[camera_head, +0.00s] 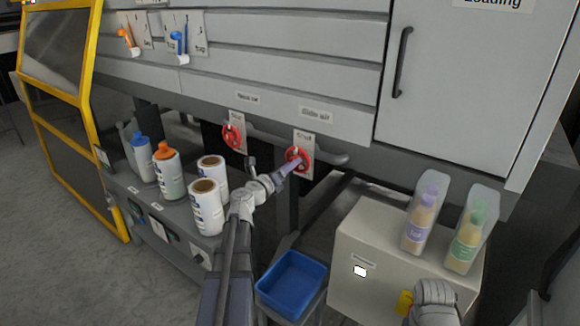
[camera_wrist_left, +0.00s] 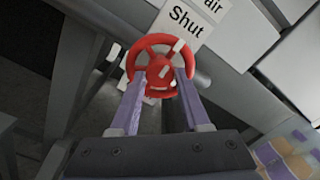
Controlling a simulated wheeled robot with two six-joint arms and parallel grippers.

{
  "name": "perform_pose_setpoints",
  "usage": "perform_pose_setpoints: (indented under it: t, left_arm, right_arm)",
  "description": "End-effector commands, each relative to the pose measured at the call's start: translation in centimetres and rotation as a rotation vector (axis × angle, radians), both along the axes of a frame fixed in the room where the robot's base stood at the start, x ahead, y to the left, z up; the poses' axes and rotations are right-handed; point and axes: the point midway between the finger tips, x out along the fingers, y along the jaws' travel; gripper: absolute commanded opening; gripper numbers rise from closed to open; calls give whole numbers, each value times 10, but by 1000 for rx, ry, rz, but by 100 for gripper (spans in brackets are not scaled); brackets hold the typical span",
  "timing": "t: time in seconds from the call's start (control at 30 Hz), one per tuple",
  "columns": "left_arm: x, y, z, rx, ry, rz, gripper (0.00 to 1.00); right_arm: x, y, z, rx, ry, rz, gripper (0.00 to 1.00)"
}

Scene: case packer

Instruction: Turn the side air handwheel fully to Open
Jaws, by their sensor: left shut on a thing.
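The side air handwheel (camera_head: 306,160) is a small red wheel on the grey machine front, under the "Side air" label (camera_head: 316,114). A white plate (camera_head: 304,138) behind it reads "Shut" at the top. My left gripper (camera_head: 294,164) reaches the wheel from the lower left. In the left wrist view the red wheel (camera_wrist_left: 146,48) sits between the two purple fingers (camera_wrist_left: 160,88), which are shut on it. A white mark shows on the wheel's upper right there. My right gripper (camera_head: 405,302) is at the lower right, largely cut off, and its jaws cannot be judged.
A second red handwheel (camera_head: 232,136) is left of the side air one. White bottles and rolls (camera_head: 207,205) stand on a shelf at left. A blue bin (camera_head: 292,282) is below. A beige cabinet (camera_head: 350,250) bears two clear-cased bottles (camera_head: 422,222) at right.

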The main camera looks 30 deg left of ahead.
Motion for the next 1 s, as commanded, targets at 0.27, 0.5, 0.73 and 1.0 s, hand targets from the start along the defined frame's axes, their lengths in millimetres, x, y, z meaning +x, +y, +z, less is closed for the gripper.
perform_pose_setpoints:
  t: [0.27,0.5,0.73,1.0]
  left_arm:
    - [0,0,0,11,0,1,0]
    - [0,0,0,110,-8,1,0]
    - [0,0,0,304,-24,0,0]
    - [0,0,0,561,-44,0,0]
  right_arm:
    - [0,0,0,0,0,0,50]
    - [0,0,0,0,0,0,50]
    - [0,0,0,0,0,0,50]
    - [0,0,0,0,0,0,50]
